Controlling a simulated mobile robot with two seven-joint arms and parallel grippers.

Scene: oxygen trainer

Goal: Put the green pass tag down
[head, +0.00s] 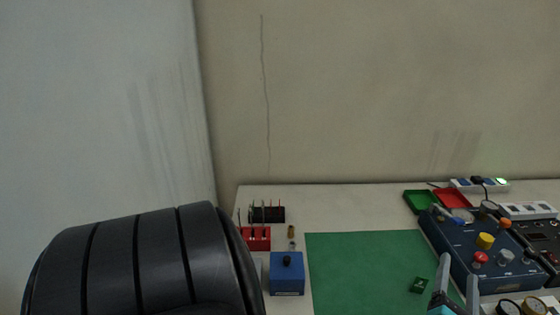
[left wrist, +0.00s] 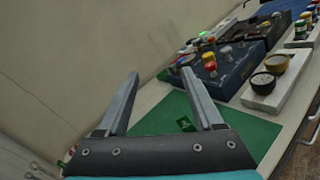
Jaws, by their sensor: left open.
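The green pass tag (head: 419,286) lies on the right part of the green mat (head: 350,262), near the blue trainer box. In the left wrist view the tag (left wrist: 185,124) shows between my open fingers, beside the right finger and beyond it on the mat. My left gripper (head: 455,287) shows at the bottom edge of the head view, just right of the tag and apart from it. In the left wrist view the left gripper (left wrist: 160,82) is open with nothing between its fingertips. My right gripper is not in view.
The blue trainer box (head: 458,240) with knobs stands right of the mat. Green and red trays (head: 420,201) and a power strip (head: 465,185) are behind it. A blue box (head: 287,274) and red rack (head: 256,238) stand left. The mat's middle is clear.

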